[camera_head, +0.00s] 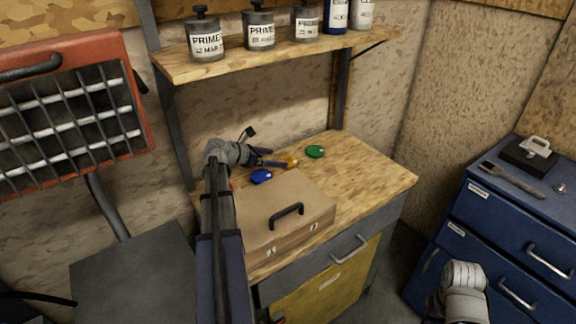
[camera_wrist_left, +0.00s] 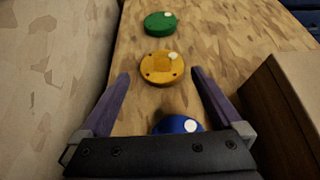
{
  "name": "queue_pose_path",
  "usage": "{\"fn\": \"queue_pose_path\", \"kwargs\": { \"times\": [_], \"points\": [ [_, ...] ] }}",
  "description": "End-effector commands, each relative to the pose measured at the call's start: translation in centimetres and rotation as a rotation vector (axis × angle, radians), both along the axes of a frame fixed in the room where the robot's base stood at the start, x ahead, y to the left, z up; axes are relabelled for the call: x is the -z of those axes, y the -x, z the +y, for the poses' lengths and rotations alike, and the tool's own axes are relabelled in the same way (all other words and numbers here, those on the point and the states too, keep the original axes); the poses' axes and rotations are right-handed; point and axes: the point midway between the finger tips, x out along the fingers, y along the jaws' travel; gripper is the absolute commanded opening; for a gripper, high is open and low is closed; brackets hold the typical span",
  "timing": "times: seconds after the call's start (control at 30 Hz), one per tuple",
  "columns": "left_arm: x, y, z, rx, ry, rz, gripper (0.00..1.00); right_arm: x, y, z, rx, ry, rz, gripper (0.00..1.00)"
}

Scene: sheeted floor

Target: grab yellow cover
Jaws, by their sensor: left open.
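The yellow cover (camera_wrist_left: 161,68) is a round, flat disc lying on the wooden worktop. In the left wrist view it is ahead of and between the fingertips of my left gripper (camera_wrist_left: 158,75). In the head view the yellow cover (camera_head: 291,162) shows just right of my left gripper (camera_head: 274,158). My left gripper is open, with nothing between its fingers but the worktop and covers in sight. My right arm's end (camera_head: 463,289) shows at the lower right of the head view, with no fingers visible.
A green cover (camera_head: 315,151) lies beyond the yellow one, and a blue cover (camera_head: 261,177) lies nearer. A brown case (camera_head: 287,210) stands in front on the worktop (camera_head: 375,175). A shelf (camera_head: 290,55) with several cans hangs above. Clear worktop lies to the right.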

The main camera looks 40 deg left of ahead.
Motion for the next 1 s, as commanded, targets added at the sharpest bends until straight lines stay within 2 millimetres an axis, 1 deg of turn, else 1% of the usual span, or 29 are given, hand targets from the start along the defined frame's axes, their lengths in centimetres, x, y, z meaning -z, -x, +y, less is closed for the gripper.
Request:
{"fn": "queue_pose_path", "kwargs": {
  "times": [0.03, 0.17, 0.27, 0.47, 0.6, 0.8, 0.83, 0.87, 1.0],
  "points": [
    [0.3, -0.3, -0.1, 0.001, 0.000, 0.000, 1.00, 0.3, 0.0, 0.0, 0.000, 0.000, 0.000, 0.50],
    [0.3, -0.4, -0.2, 0.001, 0.000, 0.000, 1.00, 0.3, 0.0, 0.0, 0.000, 0.000, 0.000, 0.50],
    [0.9, -0.9, -0.3, 0.002, 0.001, 0.000, 1.00, 0.9, 0.0, 0.0, 0.000, 0.000, 0.000, 0.50],
    [2.8, -3.0, -1.1, 0.002, 0.000, 0.000, 1.00, 2.8, 0.0, 0.0, 0.000, 0.000, 0.000, 0.50],
    [3.3, -4.3, -1.4, 0.001, 0.000, 0.000, 1.00, 3.3, 0.0, 0.0, -0.001, 0.000, 0.000, 0.50],
    [3.1, -4.4, -1.5, 0.000, 0.001, 0.000, 1.00, 3.1, 0.0, 0.0, -0.001, 0.000, 0.000, 0.50],
    [3.1, -4.4, -1.5, 0.000, 0.001, 0.000, 0.99, 3.1, 0.0, 0.0, 0.000, 0.000, 0.000, 0.50],
    [3.1, -4.4, -1.5, 0.000, 0.001, 0.000, 0.95, 3.1, 0.0, 0.0, 0.000, 0.000, 0.000, 0.50],
    [3.1, -4.4, -1.5, 0.000, 0.000, 0.000, 0.80, 3.1, 0.0, 0.0, 0.000, 0.000, 0.000, 0.50]
  ]
}}
